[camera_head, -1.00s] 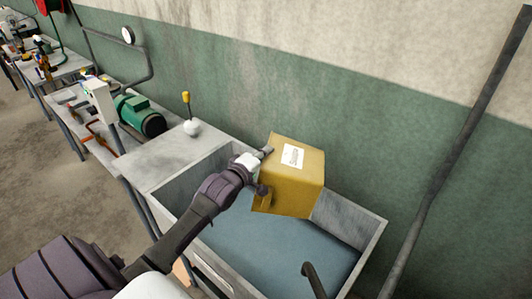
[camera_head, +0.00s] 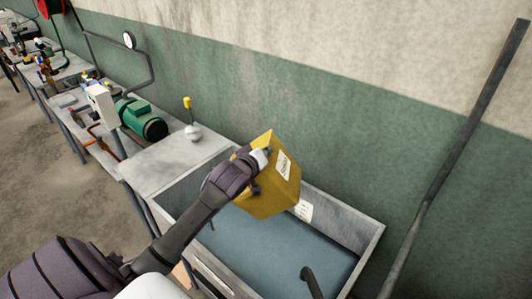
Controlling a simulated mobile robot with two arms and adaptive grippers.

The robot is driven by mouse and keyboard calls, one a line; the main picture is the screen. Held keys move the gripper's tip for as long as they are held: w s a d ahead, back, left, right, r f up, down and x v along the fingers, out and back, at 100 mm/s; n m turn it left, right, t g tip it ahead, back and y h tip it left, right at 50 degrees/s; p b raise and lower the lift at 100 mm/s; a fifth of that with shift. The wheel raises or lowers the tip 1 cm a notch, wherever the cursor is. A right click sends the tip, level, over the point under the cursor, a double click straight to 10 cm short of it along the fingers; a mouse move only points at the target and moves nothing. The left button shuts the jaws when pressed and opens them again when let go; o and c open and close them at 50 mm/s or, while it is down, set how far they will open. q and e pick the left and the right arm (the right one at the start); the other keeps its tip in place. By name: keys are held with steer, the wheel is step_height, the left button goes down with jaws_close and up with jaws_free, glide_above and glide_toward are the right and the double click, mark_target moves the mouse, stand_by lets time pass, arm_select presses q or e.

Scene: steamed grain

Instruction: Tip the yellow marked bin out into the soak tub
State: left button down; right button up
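The yellow bin (camera_head: 285,192) with a white label is in the head view, held over the back left part of the soak tub (camera_head: 345,230). It is strongly tilted, and its inside cannot be seen. My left gripper (camera_head: 262,165) is at the bin's left upper side and appears shut on its wall. The tub is a grey rectangular basin with a flat blue-grey surface inside and a white label on its back wall. I see no contents falling from the bin. My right gripper is not in view.
A grey worktop (camera_head: 170,162) joins the tub on the left, with a yellow-topped lever on a white ball (camera_head: 193,131). A green motor (camera_head: 140,117) stands farther left. A dark pipe (camera_head: 450,160) leans along the wall at right. A dark curved pipe (camera_head: 312,281) stands at the tub's front.

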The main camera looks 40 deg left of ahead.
arm_select(q)
steer(key=m+y, duration=0.1)
steer(key=r+m+g, duration=0.1)
steer(key=m, duration=0.1)
steer(key=shift+r+y, duration=0.1)
steer(key=shift+y, duration=0.3)
steer(key=m+y, duration=0.1)
steer(key=m+g, duration=0.1)
steer(key=shift+r+m+y, duration=0.25)
steer(key=shift+m+y, duration=0.15)
